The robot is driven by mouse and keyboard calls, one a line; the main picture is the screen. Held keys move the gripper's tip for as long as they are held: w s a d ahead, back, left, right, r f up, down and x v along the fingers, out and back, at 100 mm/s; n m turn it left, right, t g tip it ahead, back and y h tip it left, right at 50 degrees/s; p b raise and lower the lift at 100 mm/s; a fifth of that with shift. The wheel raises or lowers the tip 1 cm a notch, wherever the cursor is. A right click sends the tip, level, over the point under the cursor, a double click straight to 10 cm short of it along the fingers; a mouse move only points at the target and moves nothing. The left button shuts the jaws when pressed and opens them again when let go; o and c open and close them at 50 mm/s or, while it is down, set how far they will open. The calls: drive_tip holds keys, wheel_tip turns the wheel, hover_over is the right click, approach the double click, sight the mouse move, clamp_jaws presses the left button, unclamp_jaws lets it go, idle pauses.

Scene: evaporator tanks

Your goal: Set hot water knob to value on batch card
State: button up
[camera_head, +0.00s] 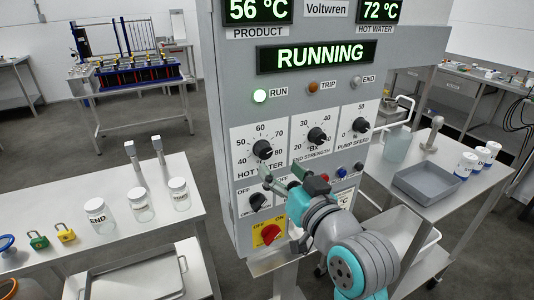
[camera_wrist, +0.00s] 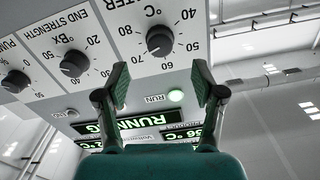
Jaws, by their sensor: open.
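The black hot water knob (camera_head: 262,149) is on the left of the control panel's dial row, with a scale from 40 to 80 °C around it. In the wrist view the knob (camera_wrist: 160,40) appears upside down, ahead of and between the fingertips, and I cannot read its pointer exactly. My gripper (camera_head: 283,175) is open and empty, just below and right of the knob in the head view, apart from it. In the wrist view the two fingers (camera_wrist: 160,84) are spread wide. A white card (camera_head: 343,197) marked °C is partly hidden behind my arm; I cannot tell whether it is the batch card.
The end strength knob (camera_head: 317,136) and pump speed knob (camera_head: 361,125) sit to the right. A red and yellow switch (camera_head: 269,234) is below. The hot water display (camera_head: 381,11) reads 72 °C. Side tables (camera_head: 105,258) hold jars and a grey tray (camera_head: 428,184).

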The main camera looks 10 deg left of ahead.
sight(267, 154)
drive_tip(key=x, duration=0.7)
drive_tip(key=shift+w+a, duration=0.1)
drive_tip(key=shift+w, duration=0.1)
drive_tip(key=c, duration=1.1)
drive_tip(key=shift+c, duration=0.2)
drive_tip(key=shift+n, duration=0.4)
drive_tip(key=n, duration=0.3)
drive_tip(key=shift+n, duration=2.1)
